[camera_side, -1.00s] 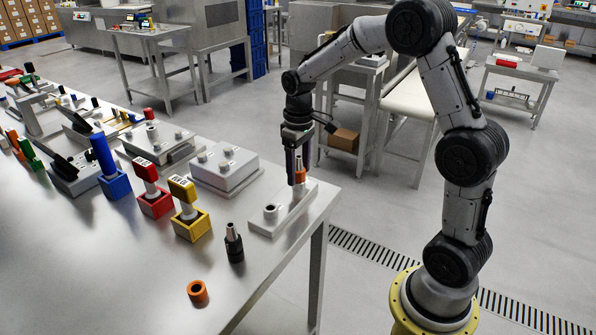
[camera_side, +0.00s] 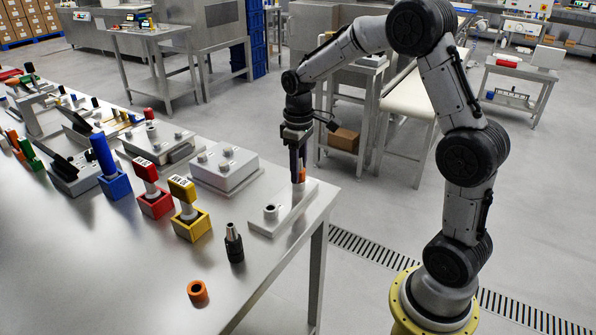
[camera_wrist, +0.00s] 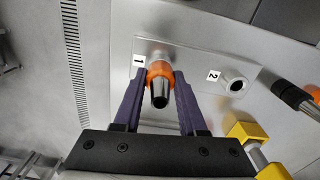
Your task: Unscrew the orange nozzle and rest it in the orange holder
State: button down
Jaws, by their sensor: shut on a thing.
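The orange nozzle (camera_wrist: 159,78) has an orange collar and a dark metal tip. It sits upright at the spot marked 1 on a flat metal plate (camera_wrist: 195,58). My gripper (camera_wrist: 158,80) has its purple fingers shut on the nozzle's orange collar, one finger on each side. In the side view my gripper (camera_side: 298,170) points straight down over the far end of the plate and hides most of the nozzle. The orange holder (camera_side: 198,292), a short open ring, stands empty near the table's front edge. Whether the nozzle's thread is free cannot be seen.
A bare metal post (camera_side: 270,211) stands at the plate's spot 2. A black nozzle (camera_side: 234,244) stands between plate and holder. Yellow (camera_side: 191,227) and red (camera_side: 155,204) holders with tools stand to the left. The tabletop around the orange holder is clear.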

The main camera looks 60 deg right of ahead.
jog(key=n, duration=0.7)
jog(key=shift+n, duration=1.5)
jog(key=n, duration=1)
jog(key=shift+r+n, duration=0.1)
jog(key=shift+n, duration=0.7)
jog(key=n, duration=0.5)
jog(key=shift+n, duration=0.3)
